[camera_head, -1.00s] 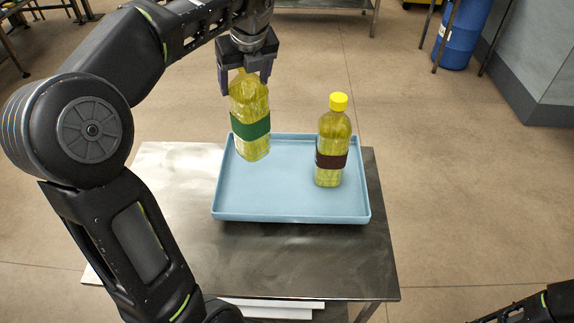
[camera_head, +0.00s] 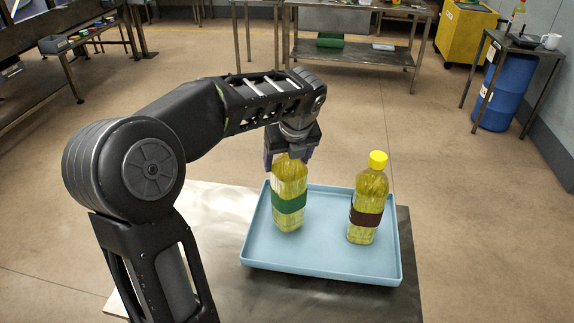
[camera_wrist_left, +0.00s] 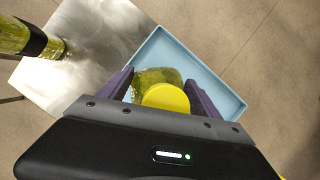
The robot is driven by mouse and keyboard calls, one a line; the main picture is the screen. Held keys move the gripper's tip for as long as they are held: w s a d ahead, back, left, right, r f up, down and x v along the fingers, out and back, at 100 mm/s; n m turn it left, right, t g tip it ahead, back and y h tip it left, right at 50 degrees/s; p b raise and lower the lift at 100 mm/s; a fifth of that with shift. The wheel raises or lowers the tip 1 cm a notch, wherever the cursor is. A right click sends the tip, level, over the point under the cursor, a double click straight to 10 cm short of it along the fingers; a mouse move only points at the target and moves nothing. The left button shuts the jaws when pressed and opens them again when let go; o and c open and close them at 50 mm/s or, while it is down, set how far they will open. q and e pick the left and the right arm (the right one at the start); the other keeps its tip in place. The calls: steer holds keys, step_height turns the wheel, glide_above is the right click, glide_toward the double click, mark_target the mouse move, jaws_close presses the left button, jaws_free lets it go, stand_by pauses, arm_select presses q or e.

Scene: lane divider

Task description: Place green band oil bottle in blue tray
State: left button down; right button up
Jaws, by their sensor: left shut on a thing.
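The green band oil bottle (camera_head: 288,186) is upright in my left gripper (camera_head: 291,160), which is shut around its top. The bottle's base is over the left back part of the blue tray (camera_head: 310,260); I cannot tell whether it touches the floor. In the left wrist view, its yellow cap (camera_wrist_left: 166,97) shows between the fingers of the left gripper (camera_wrist_left: 162,92), with the blue tray (camera_wrist_left: 226,92) below. A bottle with a dark red band and yellow cap (camera_head: 367,192) stands in the tray to the right. My right gripper is not in view.
The metal table (camera_head: 215,225) carries the tray. Another bottle with a black band (camera_wrist_left: 22,38) shows at the left wrist view's upper left. A blue barrel (camera_head: 503,92), a yellow cart (camera_head: 463,35) and workbenches stand farther back on open floor.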

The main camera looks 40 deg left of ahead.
arm_select(q)
steer(key=shift+f, duration=0.9)
steer(key=shift+c, duration=0.4)
jaws_free()
steer(key=v, duration=1.2)
